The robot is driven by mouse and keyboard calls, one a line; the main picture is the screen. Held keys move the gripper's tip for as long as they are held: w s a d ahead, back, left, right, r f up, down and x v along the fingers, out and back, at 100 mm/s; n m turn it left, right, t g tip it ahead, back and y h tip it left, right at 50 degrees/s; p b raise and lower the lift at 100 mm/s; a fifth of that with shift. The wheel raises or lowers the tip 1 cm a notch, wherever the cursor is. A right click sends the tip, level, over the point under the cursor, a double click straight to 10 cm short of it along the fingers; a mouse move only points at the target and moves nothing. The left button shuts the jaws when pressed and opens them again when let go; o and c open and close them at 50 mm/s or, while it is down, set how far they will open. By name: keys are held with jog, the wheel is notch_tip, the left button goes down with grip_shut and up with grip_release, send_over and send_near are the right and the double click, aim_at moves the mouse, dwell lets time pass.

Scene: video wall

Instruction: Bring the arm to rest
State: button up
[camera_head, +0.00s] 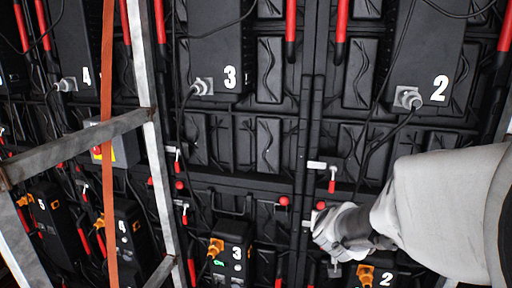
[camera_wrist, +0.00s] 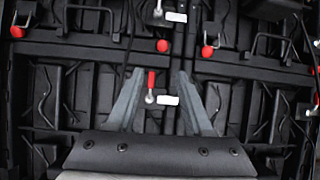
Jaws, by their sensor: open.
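My arm (camera_head: 440,210) reaches in from the right edge in the head view, white and grey. Its wrist end (camera_head: 340,232) is in front of the black panel backs, left of the lower box marked 2. The fingers are mostly hidden there. In the wrist view my gripper (camera_wrist: 157,82) is open, with two grey fingers spread apart and nothing held between them. A red-handled latch (camera_wrist: 151,84) with a white tag (camera_wrist: 167,100) shows between the fingers in the picture. I cannot tell how far behind them it lies.
The black video wall back (camera_head: 265,150) fills the view. Numbered boxes 3 (camera_head: 215,50) and 2 (camera_head: 430,50) with cables hang above, others below. A grey metal frame (camera_head: 150,130) and an orange strap (camera_head: 107,190) stand at left. Red knobs and handles protrude near my gripper.

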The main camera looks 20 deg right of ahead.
jog(key=s+a+r+n+y+p, duration=0.35)
jog(key=a+r+y, duration=0.35)
jog(key=a, duration=0.7)
jog(key=s+a+n+g, duration=0.1)
jog(key=s+a+g, duration=0.1)
jog(key=s, duration=0.4)
jog(key=s+a+r+n+g+p, duration=0.1)
jog(key=s+a+g, duration=0.1)
jog(key=s, duration=0.5)
jog(key=shift+s+a+r+g+h, duration=0.15)
jog(key=shift+s+a+g+h, duration=0.15)
jog(key=shift+a+h, duration=0.1)
